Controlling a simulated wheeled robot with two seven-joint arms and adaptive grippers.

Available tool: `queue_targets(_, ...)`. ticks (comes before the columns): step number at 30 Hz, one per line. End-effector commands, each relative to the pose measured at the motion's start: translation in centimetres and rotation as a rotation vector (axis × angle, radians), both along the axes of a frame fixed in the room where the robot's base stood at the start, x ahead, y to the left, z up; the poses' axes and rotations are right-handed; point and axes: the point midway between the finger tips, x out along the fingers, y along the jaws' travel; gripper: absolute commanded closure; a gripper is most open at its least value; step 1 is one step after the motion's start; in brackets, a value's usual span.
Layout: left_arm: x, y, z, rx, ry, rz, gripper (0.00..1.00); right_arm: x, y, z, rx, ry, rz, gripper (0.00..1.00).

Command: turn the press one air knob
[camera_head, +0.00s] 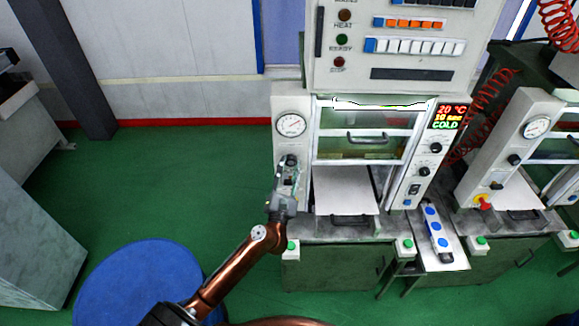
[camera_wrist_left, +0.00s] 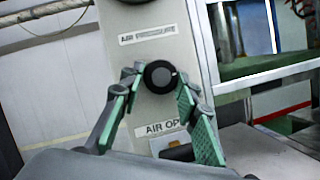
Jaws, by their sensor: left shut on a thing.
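The press one air knob (camera_wrist_left: 159,75) is a round black knob with a white mark, on the press's pale left column between two labels. In the left wrist view my left gripper (camera_wrist_left: 158,82) has its green-padded fingers on both sides of the knob, shut on it. In the head view my left gripper (camera_head: 288,178) is at the lower part of the left column, below the round gauge (camera_head: 291,125), and covers most of the knob. My right gripper is not in view.
The press has a glass door with a handle (camera_head: 366,138) and a pale tray (camera_head: 343,191) beside the column. A display (camera_head: 448,117) and more knobs are on its right column. A second press (camera_head: 512,140) stands right. A blue round stool (camera_head: 138,284) is at lower left.

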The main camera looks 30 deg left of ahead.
Motion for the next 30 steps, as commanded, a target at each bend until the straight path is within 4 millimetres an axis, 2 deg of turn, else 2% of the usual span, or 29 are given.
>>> queue_targets(8, 0.0, 0.0, 0.0, -0.001, 0.0, 0.0, 0.53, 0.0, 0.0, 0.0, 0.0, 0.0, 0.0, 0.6)
queue_targets(19, -0.5, -0.2, -0.2, -0.002, 0.001, -0.001, 0.53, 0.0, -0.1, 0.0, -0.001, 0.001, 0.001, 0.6)
queue_targets(23, -2.1, -0.8, -0.9, -0.003, 0.002, 0.0, 0.53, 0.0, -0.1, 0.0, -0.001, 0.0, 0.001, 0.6)
queue_targets(30, -6.7, -2.3, -2.6, -0.005, 0.003, 0.001, 0.53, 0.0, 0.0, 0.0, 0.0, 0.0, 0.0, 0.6)
